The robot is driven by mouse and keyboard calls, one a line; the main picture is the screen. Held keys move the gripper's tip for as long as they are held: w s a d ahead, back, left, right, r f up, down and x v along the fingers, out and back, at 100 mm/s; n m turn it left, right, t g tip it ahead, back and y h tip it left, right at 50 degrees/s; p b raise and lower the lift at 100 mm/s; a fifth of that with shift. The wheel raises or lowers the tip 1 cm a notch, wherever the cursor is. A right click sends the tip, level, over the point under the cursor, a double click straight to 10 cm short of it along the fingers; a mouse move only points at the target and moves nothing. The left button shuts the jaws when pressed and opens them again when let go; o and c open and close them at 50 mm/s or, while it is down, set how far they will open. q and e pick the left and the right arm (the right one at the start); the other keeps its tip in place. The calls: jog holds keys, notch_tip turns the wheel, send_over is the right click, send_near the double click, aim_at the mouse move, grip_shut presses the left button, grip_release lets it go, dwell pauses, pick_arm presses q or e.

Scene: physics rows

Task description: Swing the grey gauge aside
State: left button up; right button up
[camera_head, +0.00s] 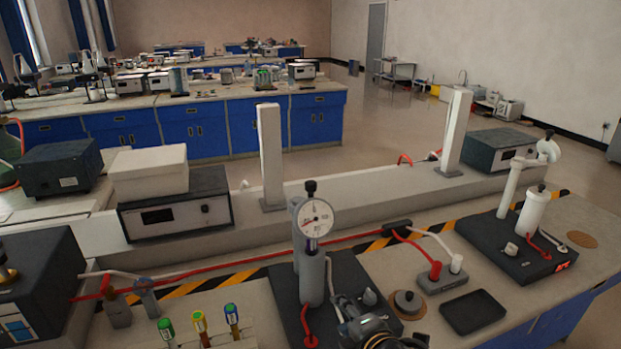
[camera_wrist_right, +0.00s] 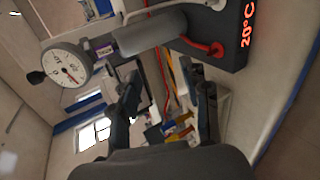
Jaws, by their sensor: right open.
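The grey gauge (camera_head: 316,219) has a round white dial, a grey rim and a black knob on top. It sits at the top of a grey cylinder (camera_head: 312,278) on a dark base plate. In the right wrist view the gauge (camera_wrist_right: 68,66) shows at the upper left, beside the cylinder (camera_wrist_right: 150,33). My right gripper (camera_head: 365,325) is low in the head view, in front of the cylinder and below the dial. In its wrist view the fingers (camera_wrist_right: 166,105) are apart, with nothing held between them; the gauge lies outside them. My left gripper is out of view.
A red-and-white cable junction (camera_head: 440,280) and an empty black tray (camera_head: 472,312) lie to the right. Tubes with coloured caps (camera_head: 200,322) stand left of the base. A second dark unit with a white cylinder (camera_head: 533,210) stands farther right. Red hoses cross the bench.

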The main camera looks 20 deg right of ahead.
jog(key=w+r+n+t+y, duration=0.25)
jog(key=w+r+n, duration=0.25)
jog(key=r+n, duration=0.55)
jog(key=n+t, duration=0.3)
jog(key=n, duration=0.6)
send_near(314, 187)
jog(key=shift+y, duration=0.25)
jog(key=w+p, duration=0.1)
jog(key=w, duration=0.2)
jog(key=w+a+p, duration=0.1)
jog(key=w, duration=0.3)
jog(key=w+a+p, duration=0.1)
jog(key=w, duration=0.3)
jog(key=shift+w+p, duration=0.1)
jog(key=shift+p, duration=0.25)
grip_shut()
